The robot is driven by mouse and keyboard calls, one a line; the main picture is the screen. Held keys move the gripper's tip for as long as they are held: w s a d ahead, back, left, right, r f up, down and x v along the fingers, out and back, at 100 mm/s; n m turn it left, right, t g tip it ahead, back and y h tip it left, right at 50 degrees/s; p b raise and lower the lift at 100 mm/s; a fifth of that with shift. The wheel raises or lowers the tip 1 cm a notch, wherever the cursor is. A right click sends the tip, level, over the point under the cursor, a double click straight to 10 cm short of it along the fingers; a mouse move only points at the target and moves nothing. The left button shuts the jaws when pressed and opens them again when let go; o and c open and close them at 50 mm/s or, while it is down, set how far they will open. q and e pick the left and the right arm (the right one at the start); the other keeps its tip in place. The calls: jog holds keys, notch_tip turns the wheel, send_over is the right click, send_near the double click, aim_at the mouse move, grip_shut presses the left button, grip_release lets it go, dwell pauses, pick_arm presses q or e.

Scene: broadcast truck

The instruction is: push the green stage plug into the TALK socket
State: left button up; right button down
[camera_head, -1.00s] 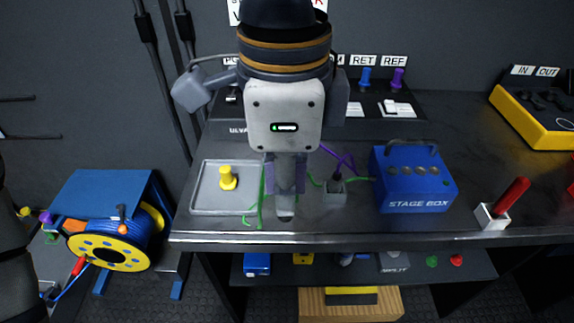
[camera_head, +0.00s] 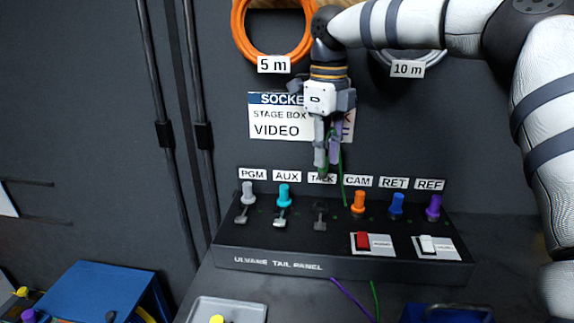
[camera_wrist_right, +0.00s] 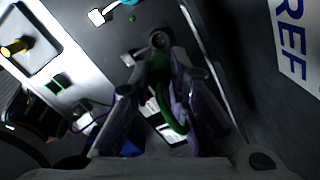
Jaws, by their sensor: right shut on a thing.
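My right gripper (camera_head: 326,162) points down in front of the wall sign, just above the TALK label (camera_head: 322,178). It is shut on the green stage plug (camera_wrist_right: 163,88), which is mostly hidden between the fingers in the wrist view. Its green cable (camera_head: 342,178) hangs down beside the fingers. The TALK socket (camera_head: 320,208) is on the black tail panel (camera_head: 290,262), between the AUX and CAM positions. It looks dark and holds no coloured plug. The plug is above the socket and apart from it. My left gripper is not in view.
Neighbouring sockets hold a cyan plug (camera_head: 283,195) at left and an orange plug (camera_head: 358,202) at right. Blue (camera_head: 396,203) and purple (camera_head: 433,206) plugs stand farther right. Rocker switches (camera_head: 373,243) sit at the panel's front. Coiled cables (camera_head: 240,40) hang above.

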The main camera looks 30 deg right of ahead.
aim_at(323, 178)
jog(key=shift+s+r, duration=0.15)
jog(key=shift+s, duration=0.05)
jog(key=shift+w+f, duration=0.1)
jog(key=shift+f, duration=2.9)
jog(key=shift+f, duration=1.3)
jog(key=c, duration=1.5)
grip_release()
jog(key=shift+o, duration=0.2)
jog(key=shift+r, duration=0.1)
notch_tip(323, 178, up, 12)
jog(key=shift+f, duration=0.1)
